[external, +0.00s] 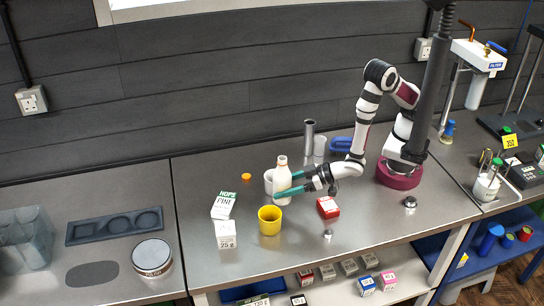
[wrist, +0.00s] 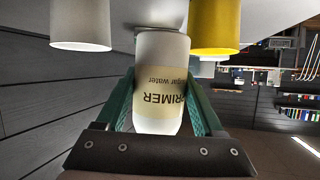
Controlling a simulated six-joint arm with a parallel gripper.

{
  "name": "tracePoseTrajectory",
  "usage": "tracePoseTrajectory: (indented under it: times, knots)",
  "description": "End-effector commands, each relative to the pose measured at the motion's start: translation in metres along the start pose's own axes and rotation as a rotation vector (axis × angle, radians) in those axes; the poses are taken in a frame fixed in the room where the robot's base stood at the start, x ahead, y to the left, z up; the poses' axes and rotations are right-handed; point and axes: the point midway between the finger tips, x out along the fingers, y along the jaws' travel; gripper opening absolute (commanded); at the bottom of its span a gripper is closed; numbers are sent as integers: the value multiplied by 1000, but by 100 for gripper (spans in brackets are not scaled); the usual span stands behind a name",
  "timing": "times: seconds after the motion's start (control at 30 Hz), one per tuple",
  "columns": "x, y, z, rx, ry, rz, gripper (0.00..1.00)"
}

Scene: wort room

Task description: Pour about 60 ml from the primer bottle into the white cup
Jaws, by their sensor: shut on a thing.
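The primer bottle (external: 283,184) is white with a cream label and stands upright near the middle of the bench. My gripper (external: 290,183) reaches it from the right with teal fingers shut around its body. In the wrist view the bottle (wrist: 160,60) sits between the fingers, its label upside down; I cannot tell whether its base touches the bench. The white cup (external: 268,180) is just behind and left of the bottle, partly hidden by it. It also shows at the upper left of the wrist view (wrist: 80,25). What is inside the cup is hidden.
A yellow cup (external: 269,222) stands close in front of the bottle. White boxes (external: 223,205) stand to the left, a red box (external: 328,208) to the right. A metal cylinder (external: 309,137) stands behind.

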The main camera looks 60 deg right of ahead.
Motion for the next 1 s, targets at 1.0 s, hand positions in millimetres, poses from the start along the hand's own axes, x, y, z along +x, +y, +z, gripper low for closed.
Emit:
tracePoseTrajectory:
  times: [1.0]
  knots:
    - [5, 2, 9, -52, 16, 20, 1]
